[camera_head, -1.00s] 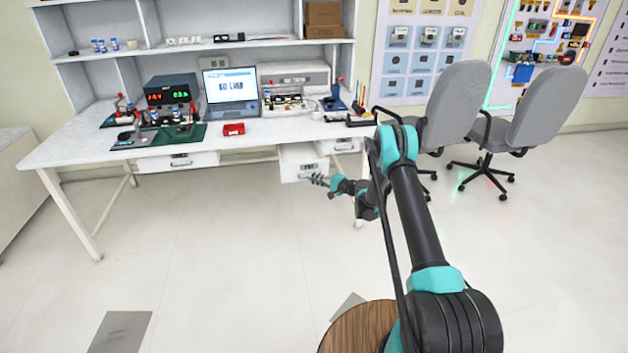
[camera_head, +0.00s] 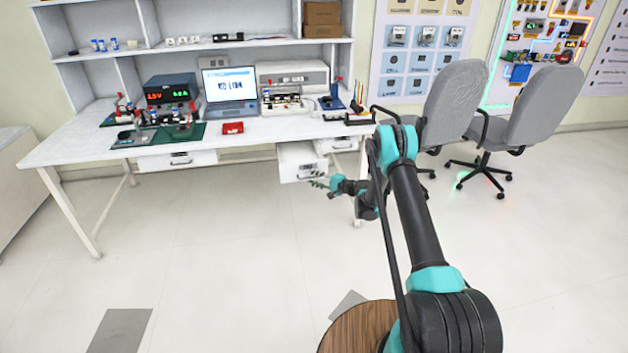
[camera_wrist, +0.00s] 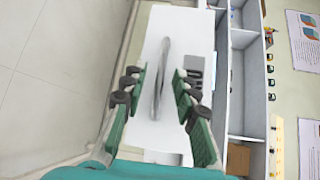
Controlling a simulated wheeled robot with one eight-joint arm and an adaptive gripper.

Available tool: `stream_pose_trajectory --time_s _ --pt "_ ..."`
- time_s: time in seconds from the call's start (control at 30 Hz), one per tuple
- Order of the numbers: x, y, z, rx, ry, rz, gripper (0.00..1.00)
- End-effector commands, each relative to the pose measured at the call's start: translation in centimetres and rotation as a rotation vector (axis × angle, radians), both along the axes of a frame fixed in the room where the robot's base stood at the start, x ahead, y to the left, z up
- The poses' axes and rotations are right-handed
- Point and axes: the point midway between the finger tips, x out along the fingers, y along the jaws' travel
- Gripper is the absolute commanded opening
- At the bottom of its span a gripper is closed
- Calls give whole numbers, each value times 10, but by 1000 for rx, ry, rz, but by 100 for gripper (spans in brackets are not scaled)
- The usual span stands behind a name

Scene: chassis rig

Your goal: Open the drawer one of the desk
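The white desk (camera_head: 110,140) has several drawers under its top. The middle drawer (camera_head: 290,160) stands pulled out, with its front further forward than the left drawer (camera_head: 160,163) and the right drawer (camera_head: 335,145). My gripper (camera_head: 318,183) is just in front of its lower right part in the head view. In the wrist view my gripper (camera_wrist: 160,74) is open, with its green fingers on either side of a long metal handle (camera_wrist: 160,95) on a white front (camera_wrist: 150,125). Gaps show between the fingers and the handle.
A laptop (camera_head: 231,90), a power supply (camera_head: 171,92), and a red box (camera_head: 233,128) stand on the desk. Two grey chairs (camera_head: 455,100) (camera_head: 545,105) stand to the right. The floor (camera_head: 215,245) in front of the desk is clear.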

Motion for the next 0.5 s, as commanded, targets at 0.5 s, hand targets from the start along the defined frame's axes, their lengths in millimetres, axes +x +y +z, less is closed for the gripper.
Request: stream_pose_trajectory --time_s 0.5 --pt "-41 -78 12 -1 0 -4 29"
